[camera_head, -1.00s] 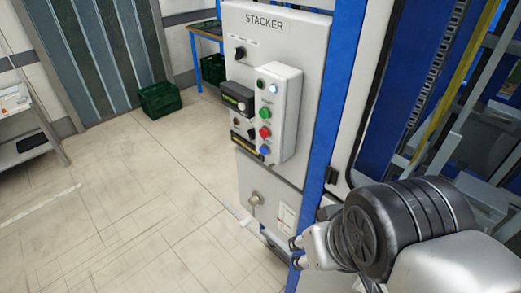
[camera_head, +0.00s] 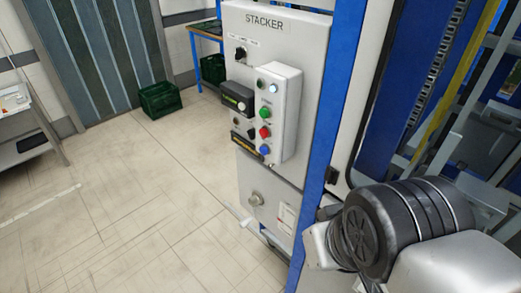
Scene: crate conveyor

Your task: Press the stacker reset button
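The grey-white panel marked STACKER (camera_head: 285,50) stands upright in the middle of the view. On it a white button box (camera_head: 290,115) carries a column of controls: a lit white one (camera_head: 273,87) at the top, then a green button (camera_head: 266,113), a red button (camera_head: 265,132) and a blue button (camera_head: 264,150). Their small labels are too blurred to read, so I cannot tell by label which is reset. My gripper (camera_head: 316,246) is at the lower right, below and right of the buttons and apart from them. Its fingertips are not clearly visible.
A black selector knob (camera_head: 240,53) and a dark device (camera_head: 237,96) sit left of the button box. A blue post (camera_head: 338,110) runs along the panel's right edge. A green crate (camera_head: 159,99) lies on the floor at the back. The floor (camera_head: 130,200) at left is clear.

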